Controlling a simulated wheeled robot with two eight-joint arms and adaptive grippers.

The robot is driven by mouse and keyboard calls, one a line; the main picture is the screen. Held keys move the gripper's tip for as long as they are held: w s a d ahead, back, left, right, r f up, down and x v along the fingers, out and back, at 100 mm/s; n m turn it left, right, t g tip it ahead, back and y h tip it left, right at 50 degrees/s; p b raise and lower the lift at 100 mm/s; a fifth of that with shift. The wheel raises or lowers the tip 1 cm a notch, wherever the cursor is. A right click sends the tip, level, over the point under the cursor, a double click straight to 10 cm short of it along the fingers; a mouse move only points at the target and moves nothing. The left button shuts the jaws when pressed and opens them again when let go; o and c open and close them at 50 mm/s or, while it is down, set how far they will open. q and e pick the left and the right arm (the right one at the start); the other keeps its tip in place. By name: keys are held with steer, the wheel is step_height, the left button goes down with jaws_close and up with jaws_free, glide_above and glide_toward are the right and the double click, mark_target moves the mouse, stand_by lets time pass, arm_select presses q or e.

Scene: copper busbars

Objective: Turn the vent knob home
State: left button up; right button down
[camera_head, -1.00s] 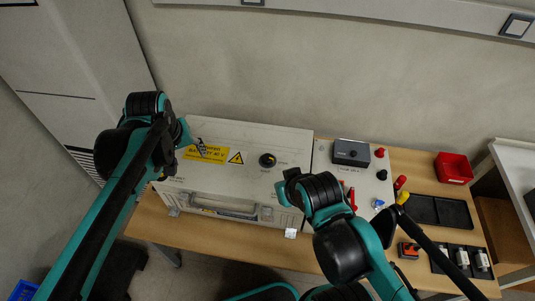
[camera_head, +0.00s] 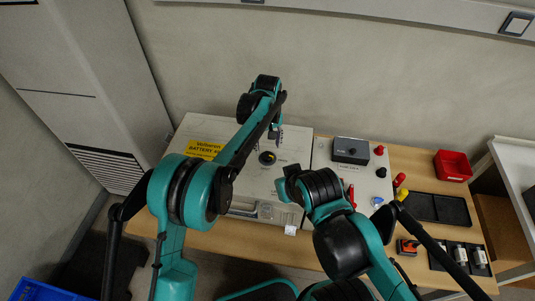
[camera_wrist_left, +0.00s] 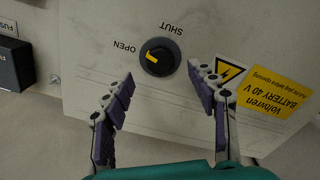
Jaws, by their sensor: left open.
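The vent knob (camera_head: 267,158) is a round black knob with a yellow mark, on top of the pale battery case. In the left wrist view the knob (camera_wrist_left: 157,57) has its yellow mark pointing towards the word OPEN; SHUT is printed at another side. My left gripper (camera_head: 279,141) is above the case, close behind the knob in the head view. In the left wrist view its two fingers (camera_wrist_left: 160,74) are spread and empty, with the knob just beyond the gap between their tips. My right arm stands over the case's front right; its fingers do not show.
A yellow warning label (camera_head: 204,149) is left of the knob. A panel with a dark grey box (camera_head: 351,151) and red and black terminals stands right of the case. Further right are a red bin (camera_head: 453,167) and a black tray (camera_head: 438,208). My right arm is close to the knob.

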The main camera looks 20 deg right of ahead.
mark_target(268, 155)
arm_select(q)
step_height(268, 155, down, 5)
steer(key=shift+f+b, duration=0.1)
steer(key=shift+b, duration=0.6)
steer(key=shift+c, duration=0.3)
steer(key=c, duration=1.1)
